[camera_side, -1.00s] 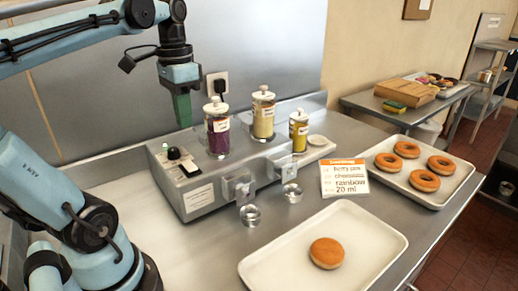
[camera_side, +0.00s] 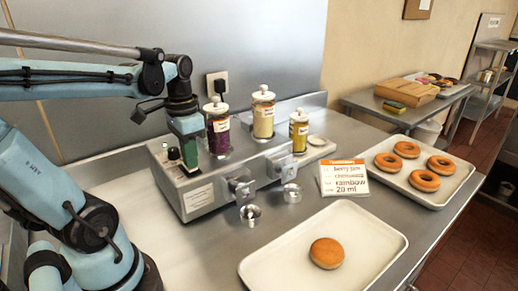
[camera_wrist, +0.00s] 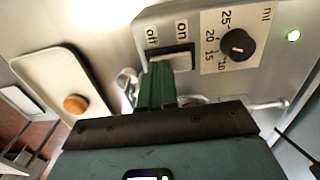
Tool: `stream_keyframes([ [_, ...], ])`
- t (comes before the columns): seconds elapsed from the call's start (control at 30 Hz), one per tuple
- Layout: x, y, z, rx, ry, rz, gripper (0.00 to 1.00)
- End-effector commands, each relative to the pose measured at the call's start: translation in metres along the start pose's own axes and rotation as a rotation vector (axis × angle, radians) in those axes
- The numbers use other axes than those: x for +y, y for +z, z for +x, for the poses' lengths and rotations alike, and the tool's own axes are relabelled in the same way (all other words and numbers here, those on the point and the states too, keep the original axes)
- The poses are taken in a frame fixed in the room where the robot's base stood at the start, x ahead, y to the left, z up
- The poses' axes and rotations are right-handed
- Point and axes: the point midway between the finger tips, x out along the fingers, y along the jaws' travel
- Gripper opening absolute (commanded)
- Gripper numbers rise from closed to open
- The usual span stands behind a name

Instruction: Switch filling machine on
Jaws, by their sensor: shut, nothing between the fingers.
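The filling machine (camera_side: 205,195) is a grey metal box on the steel counter with jars on top. In the wrist view its black rocker switch (camera_wrist: 172,55) sits between the labels "off" and "on". A black dial (camera_wrist: 237,43) with ml numbers is to the right of the switch, and a small green light (camera_wrist: 293,36) glows further right. My gripper (camera_side: 190,168) is shut and empty, low over the machine's left end. In the wrist view its green fingertips (camera_wrist: 160,66) are close by the switch; I cannot tell if they touch it.
Several jars, one purple jar (camera_side: 217,138) nearest, stand right of my gripper. Two small metal cups (camera_side: 250,214) are at the machine's front. A tray (camera_side: 265,265) with one donut and a tray (camera_side: 450,185) with several donuts lie to the right. An order card (camera_side: 343,178) stands between.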

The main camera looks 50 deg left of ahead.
Motion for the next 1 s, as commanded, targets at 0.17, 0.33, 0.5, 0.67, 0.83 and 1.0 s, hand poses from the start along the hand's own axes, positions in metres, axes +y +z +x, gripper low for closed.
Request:
stream_keyframes([
  [0.17, 0.0, 0.0, 0.0, 0.0, -0.001, 0.0, 0.0],
  [0.33, 0.002, 0.0, 0.004, -0.002, -0.041, 0.001, 0.0],
  [0.5, 0.001, 0.0, 0.003, -0.002, -0.04, -0.001, 0.0],
  [0.67, -0.002, 0.0, 0.003, -0.002, -0.04, -0.002, 0.0],
  [0.83, -0.008, 0.0, 0.0, -0.002, -0.041, -0.003, 0.0],
  [1.0, -0.014, 0.0, -0.002, -0.003, -0.04, -0.003, 0.0],
])
